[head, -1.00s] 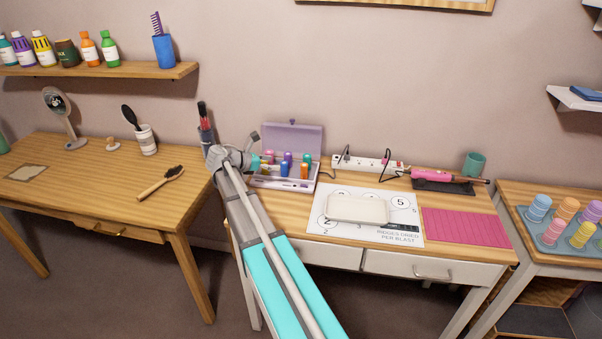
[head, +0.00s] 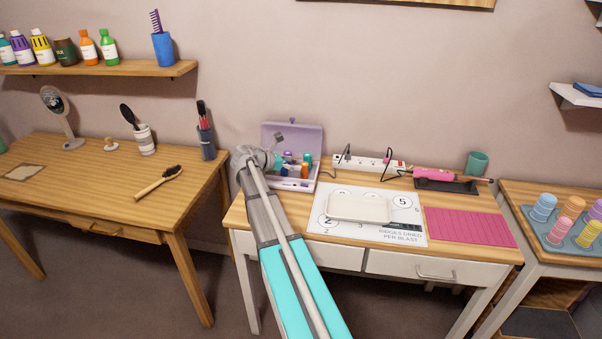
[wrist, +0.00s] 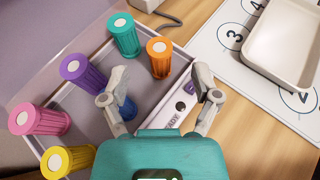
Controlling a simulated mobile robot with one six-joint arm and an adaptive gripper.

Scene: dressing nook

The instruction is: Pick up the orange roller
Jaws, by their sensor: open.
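The orange roller (wrist: 160,57) stands upright in the purple case (wrist: 172,15) in the wrist view, near the wall on the power-strip side. In the head view, the orange roller (head: 305,170) shows at the right of the open case (head: 317,141). My gripper (wrist: 160,86) is open over the case, its two fingers spread. The roller is beyond the fingertips, not between them. A blue roller (wrist: 127,110) is partly hidden beside the left finger. In the head view, my gripper (head: 278,161) is over the case, its fingers hard to make out.
Teal (wrist: 123,35), purple (wrist: 83,72), pink (wrist: 38,118) and yellow (wrist: 67,160) rollers stand in the case. The case lid is raised at the back. To the right are a power strip (head: 360,162), a white tray (head: 358,208) and a pink mat (head: 470,228).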

